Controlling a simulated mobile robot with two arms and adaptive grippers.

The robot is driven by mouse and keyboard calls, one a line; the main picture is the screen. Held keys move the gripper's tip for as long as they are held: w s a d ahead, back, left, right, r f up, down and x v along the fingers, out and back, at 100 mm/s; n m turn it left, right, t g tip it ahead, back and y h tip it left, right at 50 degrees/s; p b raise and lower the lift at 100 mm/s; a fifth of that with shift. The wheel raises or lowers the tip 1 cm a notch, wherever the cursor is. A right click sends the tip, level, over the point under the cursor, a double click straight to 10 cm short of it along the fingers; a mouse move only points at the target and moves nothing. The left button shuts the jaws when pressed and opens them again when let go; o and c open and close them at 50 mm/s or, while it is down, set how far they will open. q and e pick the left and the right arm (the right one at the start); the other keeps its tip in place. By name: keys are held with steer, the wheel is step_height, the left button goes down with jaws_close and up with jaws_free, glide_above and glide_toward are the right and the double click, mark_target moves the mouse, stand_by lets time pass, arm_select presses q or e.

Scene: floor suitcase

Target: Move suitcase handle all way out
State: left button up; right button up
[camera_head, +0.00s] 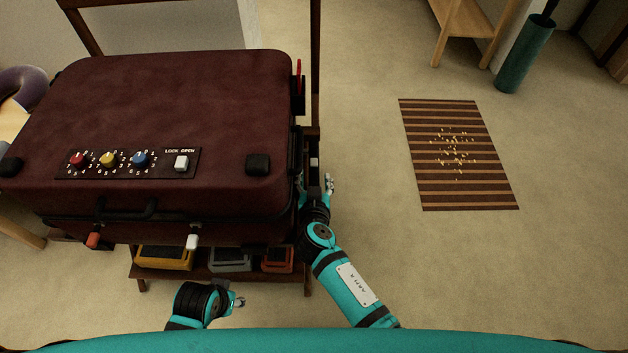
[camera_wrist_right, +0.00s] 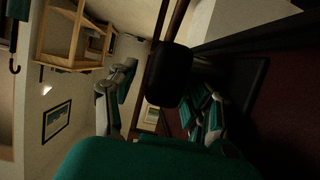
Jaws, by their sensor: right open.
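The maroon suitcase (camera_head: 190,100) lies flat on a dark wooden stand. A black carry handle (camera_head: 128,211) sits on its front face. Dark fittings (camera_head: 312,165) show on its right side, partly hidden by my right gripper. My right gripper (camera_head: 328,184) is beside that right side, open. In the right wrist view its two fingers stand either side of a rounded black part (camera_wrist_right: 170,75), with the maroon suitcase side (camera_wrist_right: 285,120) to the right. I cannot tell whether the fingers touch it. My left gripper (camera_head: 238,301) is low in front of the stand, away from the suitcase; its jaw state is unclear.
The suitcase top has a panel (camera_head: 128,162) with coloured dials and a white switch. Red and white latches hang at the front. Yellow, grey and orange items (camera_head: 230,259) sit on the stand's lower shelf. A striped mat (camera_head: 458,155) lies on open floor to the right.

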jaws_close()
stand_by(0.4)
